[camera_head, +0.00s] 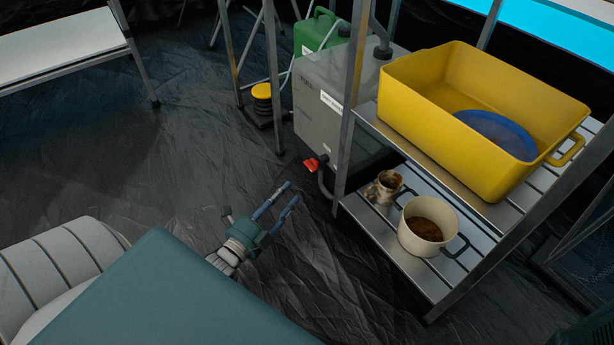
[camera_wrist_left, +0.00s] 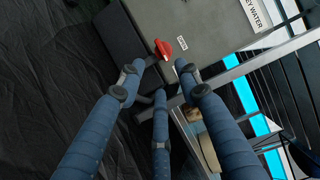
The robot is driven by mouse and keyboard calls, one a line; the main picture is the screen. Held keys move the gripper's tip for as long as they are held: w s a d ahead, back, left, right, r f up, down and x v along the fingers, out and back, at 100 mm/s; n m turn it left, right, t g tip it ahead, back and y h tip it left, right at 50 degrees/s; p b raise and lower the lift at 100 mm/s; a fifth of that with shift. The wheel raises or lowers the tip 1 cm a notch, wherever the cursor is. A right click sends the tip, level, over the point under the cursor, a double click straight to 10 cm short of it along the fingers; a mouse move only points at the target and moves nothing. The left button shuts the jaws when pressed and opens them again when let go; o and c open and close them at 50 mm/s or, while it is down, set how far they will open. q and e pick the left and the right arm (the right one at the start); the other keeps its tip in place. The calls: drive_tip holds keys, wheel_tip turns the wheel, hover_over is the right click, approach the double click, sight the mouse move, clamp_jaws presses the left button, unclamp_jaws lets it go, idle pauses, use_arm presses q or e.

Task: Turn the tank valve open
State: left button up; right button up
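The grey tank (camera_head: 335,92) stands on the floor beside the metal shelf. Its red valve handle (camera_head: 311,164) sticks out low on the tank's near side, above a dark pipe. In the left wrist view the red handle (camera_wrist_left: 163,48) lies just beyond my fingertips, on the edge of the tank (camera_wrist_left: 205,22). My left gripper (camera_head: 291,192) is open and empty, short of the valve and below it in the head view. Its spread blue fingers (camera_wrist_left: 160,76) also show in the left wrist view, not touching the handle. My right gripper is not in view.
A yellow basin (camera_head: 440,120) with a blue dish stands above. A green canister (camera_head: 318,30) is behind the tank.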

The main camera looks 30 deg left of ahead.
sight(313, 165)
use_arm(q)
drive_tip(key=w+b, duration=0.6)
drive_tip(key=w, duration=0.4)
drive_tip(key=shift+w, duration=0.4)
drive_tip(key=shift+r, duration=0.1)
clamp_jaws()
